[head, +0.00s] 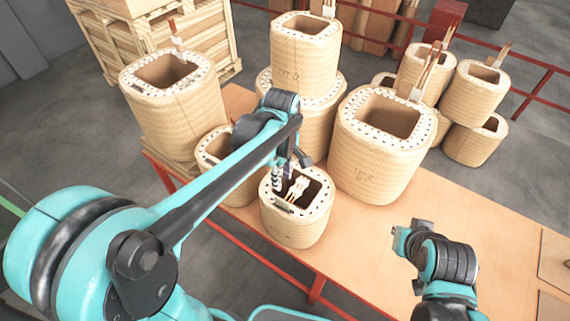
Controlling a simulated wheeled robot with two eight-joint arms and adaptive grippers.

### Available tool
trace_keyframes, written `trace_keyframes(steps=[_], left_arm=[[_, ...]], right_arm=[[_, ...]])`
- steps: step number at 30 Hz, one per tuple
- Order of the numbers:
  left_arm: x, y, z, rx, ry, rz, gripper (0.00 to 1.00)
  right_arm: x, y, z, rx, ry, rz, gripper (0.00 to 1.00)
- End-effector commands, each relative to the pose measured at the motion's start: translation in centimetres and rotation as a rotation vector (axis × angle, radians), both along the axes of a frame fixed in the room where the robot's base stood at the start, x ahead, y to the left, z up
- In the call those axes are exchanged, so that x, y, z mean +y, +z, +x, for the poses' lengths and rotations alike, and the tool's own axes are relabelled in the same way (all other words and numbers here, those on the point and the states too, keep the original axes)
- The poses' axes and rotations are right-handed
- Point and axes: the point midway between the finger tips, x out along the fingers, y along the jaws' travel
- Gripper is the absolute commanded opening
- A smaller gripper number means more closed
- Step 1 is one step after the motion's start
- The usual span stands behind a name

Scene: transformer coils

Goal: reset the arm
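My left arm reaches from the lower left across to the small front coil (295,228) on the table. My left gripper (283,178) is at the top opening of that coil, partly hidden by the wrist; I cannot tell whether its fingers are open or shut. Pale copper-coloured leads (298,190) show inside the opening close to the gripper. My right arm stands at the lower right over the table, with its wrist at the front and its gripper end (400,240) pointing left; the fingers are not clear. It is apart from the coils.
A large coil (380,165) stands right of the small one, and another coil (175,110) stands at left. A stacked coil (304,58) is behind. More coils (473,95) stand at the back right. Red rails (535,90) run behind.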

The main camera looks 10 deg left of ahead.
Motion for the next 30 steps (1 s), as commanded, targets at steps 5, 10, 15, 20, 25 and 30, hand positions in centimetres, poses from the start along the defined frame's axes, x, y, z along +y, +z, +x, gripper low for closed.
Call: trace_keyframes(steps=[5, 10, 15, 20, 25, 30], left_arm=[[0.0, 0.0, 0.0, 0.000, 0.000, 0.000, 0.29], [0.4, 0.1, -0.8, -0.036, -0.069, -0.002, 0.29], [1.7, 0.2, -3.5, -0.177, -0.341, 0.017, 0.29], [3.1, -0.5, -6.6, -0.340, -0.673, 0.103, 0.29], [4.2, -1.8, -8.9, -0.469, -0.971, 0.243, 0.29], [4.7, -2.6, -10.1, -0.528, -1.141, 0.350, 0.29]], right_arm=[[0.0, 0.0, 0.0, 0.000, 0.000, 0.000, 0.00], [0.0, -0.5, 0.0, 0.000, 0.000, 0.000, 0.00], [0.0, -1.9, 0.0, 0.000, 0.000, 0.000, 0.00], [0.0, -3.4, 0.0, 0.000, 0.000, 0.000, 0.00], [0.0, -4.6, 0.0, 0.000, 0.000, 0.000, 0.00], [0.0, -5.1, 0.0, 0.000, 0.000, 0.000, 0.00]])
